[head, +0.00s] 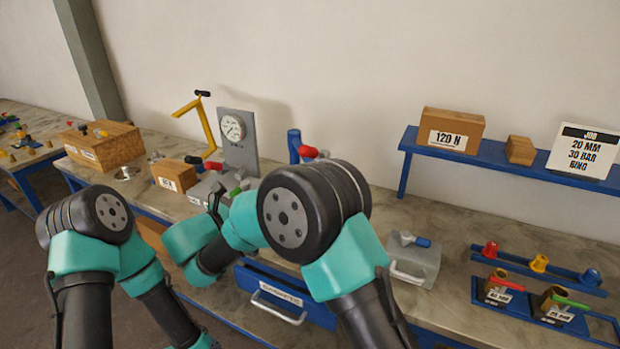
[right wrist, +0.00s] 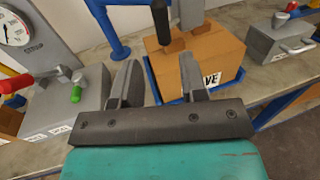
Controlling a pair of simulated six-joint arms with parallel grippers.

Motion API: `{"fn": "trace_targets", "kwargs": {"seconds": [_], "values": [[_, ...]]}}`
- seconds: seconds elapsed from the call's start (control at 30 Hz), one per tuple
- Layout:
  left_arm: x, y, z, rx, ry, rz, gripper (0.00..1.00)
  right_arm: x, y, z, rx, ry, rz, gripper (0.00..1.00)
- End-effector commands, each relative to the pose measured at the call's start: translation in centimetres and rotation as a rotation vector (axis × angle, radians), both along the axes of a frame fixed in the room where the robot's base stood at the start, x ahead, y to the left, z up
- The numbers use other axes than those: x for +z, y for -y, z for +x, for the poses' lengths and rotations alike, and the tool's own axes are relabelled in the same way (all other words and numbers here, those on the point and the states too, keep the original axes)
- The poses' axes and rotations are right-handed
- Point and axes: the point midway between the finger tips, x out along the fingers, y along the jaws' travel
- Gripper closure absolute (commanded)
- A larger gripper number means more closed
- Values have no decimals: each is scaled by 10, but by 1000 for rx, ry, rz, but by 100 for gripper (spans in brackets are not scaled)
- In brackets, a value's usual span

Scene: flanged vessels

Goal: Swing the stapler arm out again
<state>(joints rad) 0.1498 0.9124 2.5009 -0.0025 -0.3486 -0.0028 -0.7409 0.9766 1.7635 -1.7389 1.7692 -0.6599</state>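The stapler's blue post (head: 294,146) stands at the back of the bench, with a red grip (head: 308,151) beside its top; most of the rest is behind my right arm. In the right wrist view the blue post (right wrist: 103,28) is at the top, and a black part (right wrist: 160,22) and a grey part (right wrist: 190,14) hang in front of or over a carton (right wrist: 215,58). The stapler arm's full line is cut off. My right gripper (right wrist: 158,64) is open and empty, pointing toward the carton. My left gripper is outside the head view.
A grey block with a green-tipped lever (right wrist: 75,92) and a gauge panel (head: 238,138) stand left of the post. A yellow bent arm (head: 205,128) rises there. A grey clamp block (head: 412,256) is at right, below a blue shelf (head: 490,161).

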Motion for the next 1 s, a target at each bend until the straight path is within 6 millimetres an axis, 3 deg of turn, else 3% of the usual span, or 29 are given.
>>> {"fn": "trace_targets", "kwargs": {"seconds": [0.47, 1.0], "values": [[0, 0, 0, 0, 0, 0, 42, -1, 10, 10, -2, -4, 1, 61], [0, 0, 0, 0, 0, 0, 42, -1, 72, 71, -3, -4, 2, 61]]}}
